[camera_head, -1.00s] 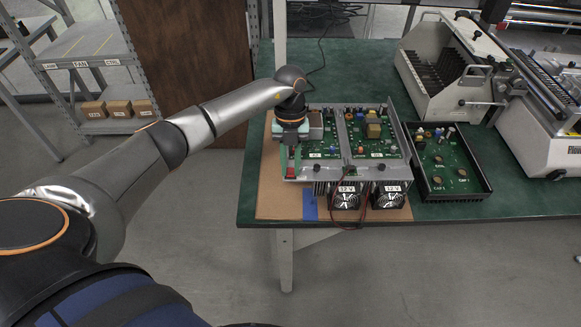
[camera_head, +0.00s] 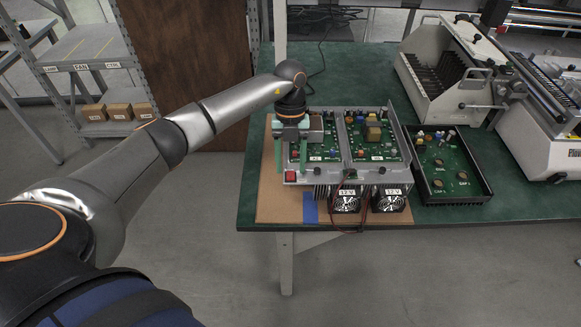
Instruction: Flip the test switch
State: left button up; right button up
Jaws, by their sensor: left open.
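The red test switch (camera_head: 291,176) sits at the front left corner of the metal-framed circuit board unit (camera_head: 318,179) and is in plain view. I cannot tell which way it is flipped. My left gripper (camera_head: 291,164) points down over the left end of the unit, just behind the switch. Its two green fingers are spread apart, one on each side, with nothing seen held between them. The gripper hides part of the left green board. My right gripper is not in view.
Two fans labelled 12 V (camera_head: 346,200) hang at the unit's front, with red and black wires. A black tray (camera_head: 480,198) with a green board stands to the right, with white machines (camera_head: 437,55) behind. Bare brown mat (camera_head: 275,200) lies left of the unit.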

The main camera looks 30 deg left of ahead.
pick_arm(q)
jog(key=b+v, duration=0.1)
jog(key=v, duration=1)
jog(key=shift+f, duration=0.1)
